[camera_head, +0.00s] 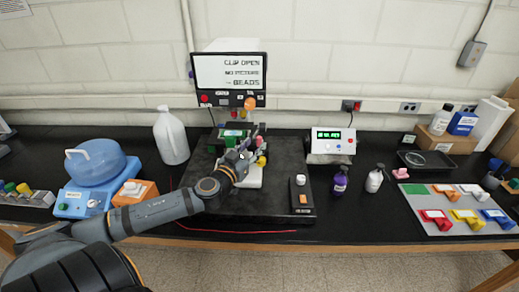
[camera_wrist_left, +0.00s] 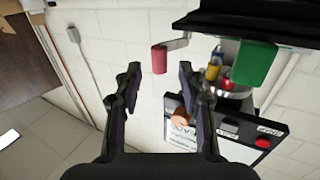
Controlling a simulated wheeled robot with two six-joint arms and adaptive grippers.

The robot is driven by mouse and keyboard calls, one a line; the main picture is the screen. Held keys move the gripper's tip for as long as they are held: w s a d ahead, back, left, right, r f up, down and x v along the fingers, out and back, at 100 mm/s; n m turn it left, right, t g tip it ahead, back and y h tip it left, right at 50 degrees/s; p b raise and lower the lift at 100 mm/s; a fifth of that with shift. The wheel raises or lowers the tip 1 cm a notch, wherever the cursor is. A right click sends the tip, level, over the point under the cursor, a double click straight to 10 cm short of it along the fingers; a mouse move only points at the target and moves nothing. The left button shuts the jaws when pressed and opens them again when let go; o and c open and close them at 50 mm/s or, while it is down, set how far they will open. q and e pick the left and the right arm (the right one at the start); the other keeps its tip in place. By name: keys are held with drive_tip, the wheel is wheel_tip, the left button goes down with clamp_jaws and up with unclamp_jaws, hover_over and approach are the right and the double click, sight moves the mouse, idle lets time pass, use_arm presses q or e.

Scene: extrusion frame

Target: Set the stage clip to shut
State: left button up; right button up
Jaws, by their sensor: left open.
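The microscope-like stage device stands on a dark slab (camera_head: 210,203) at the middle of the bench, partly hidden by my left arm. The monitor (camera_head: 229,72) above it reads "CLIP OPEN". In the left wrist view a pink-red cylindrical handle (camera_wrist_left: 160,60) sits on a grey lever (camera_wrist_left: 176,43); it looks like the clip's handle, but I cannot be sure. My left gripper (camera_head: 246,160) is at the device. In the wrist view its fingers (camera_wrist_left: 160,76) are open, with the handle seen between and beyond the tips; contact is not clear. My right gripper is not in view.
A green block (camera_wrist_left: 254,62) and a dark plate edge lie close to the right of the fingers in the wrist view. A readout box (camera_head: 333,141), a purple bottle (camera_head: 340,181) and a white bottle (camera_head: 375,179) stand right of the slab. A blue device (camera_head: 96,165) stands left.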

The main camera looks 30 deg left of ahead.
sight(258, 141)
use_arm(q)
drive_tip(key=shift+w+a+r, duration=0.1)
drive_tip(key=shift+w, duration=2.1)
drive_tip(key=shift+c, duration=0.4)
clamp_jaws()
